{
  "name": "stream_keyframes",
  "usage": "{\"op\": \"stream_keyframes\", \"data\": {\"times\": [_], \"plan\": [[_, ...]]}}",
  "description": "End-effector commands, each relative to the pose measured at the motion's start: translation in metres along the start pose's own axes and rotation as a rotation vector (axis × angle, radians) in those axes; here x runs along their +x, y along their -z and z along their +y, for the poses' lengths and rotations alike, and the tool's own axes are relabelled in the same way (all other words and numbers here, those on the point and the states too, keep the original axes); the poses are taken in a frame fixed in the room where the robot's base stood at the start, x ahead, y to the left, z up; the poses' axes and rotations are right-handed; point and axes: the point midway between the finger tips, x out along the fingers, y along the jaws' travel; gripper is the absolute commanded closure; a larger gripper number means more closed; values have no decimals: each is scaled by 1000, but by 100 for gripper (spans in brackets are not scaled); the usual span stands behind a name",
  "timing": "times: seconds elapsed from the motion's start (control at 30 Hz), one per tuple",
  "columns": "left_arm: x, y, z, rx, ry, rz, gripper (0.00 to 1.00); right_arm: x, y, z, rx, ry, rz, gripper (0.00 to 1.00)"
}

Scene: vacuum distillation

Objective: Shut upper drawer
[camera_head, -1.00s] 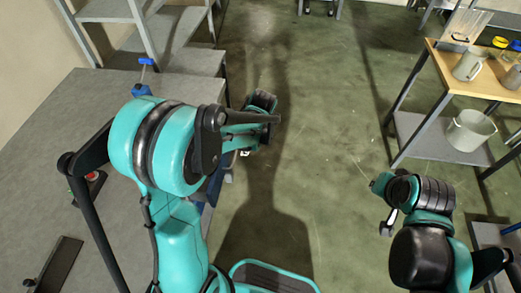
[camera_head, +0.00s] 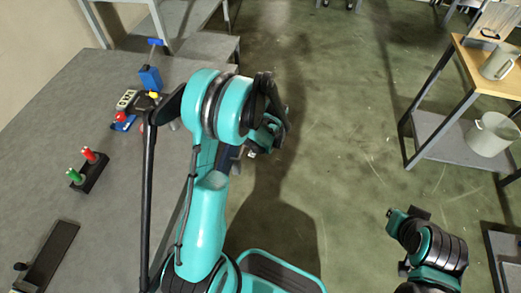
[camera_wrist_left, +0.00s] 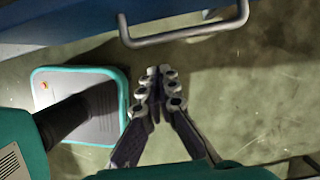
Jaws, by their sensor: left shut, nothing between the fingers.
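In the left wrist view, a blue drawer front (camera_wrist_left: 70,28) runs along the top edge with a grey bar handle (camera_wrist_left: 185,36). I cannot tell from this view whether it is the upper drawer or how far it stands out. My left gripper (camera_wrist_left: 157,72) is shut and empty, its fingertips just below the handle in the picture, with a visible gap. In the head view, my left arm covers most of the drawer side of the bench. Only part of my right arm shows at the lower right, and its gripper does not show.
A grey bench (camera_head: 110,185) on the left carries a black holder with red and green items (camera_head: 89,170), a blue device (camera_head: 150,78) and a dark flat plate (camera_head: 50,255). A wooden-topped table (camera_head: 480,65) stands at right. Green floor (camera_head: 335,130) lies open between.

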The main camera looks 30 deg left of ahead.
Motion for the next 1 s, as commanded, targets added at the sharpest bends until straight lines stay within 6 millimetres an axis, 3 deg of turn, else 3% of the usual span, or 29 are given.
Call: {"op": "stream_keyframes", "data": {"times": [0.2, 0.67, 0.9, 1.0], "plan": [[10, -18, 0, 0, 1, 1, 100, 7, -5, 0, 0, 0, 0, 100], [11, -24, 0, -1, 1, 1, 100, 7, -5, 0, 0, 0, 0, 100], [21, -59, 0, -4, -1, 0, 100, 7, -5, 0, 0, 0, 0, 100], [24, -66, 0, -1, 1, 0, 100, 7, -5, 0, 0, 0, 0, 100]]}}
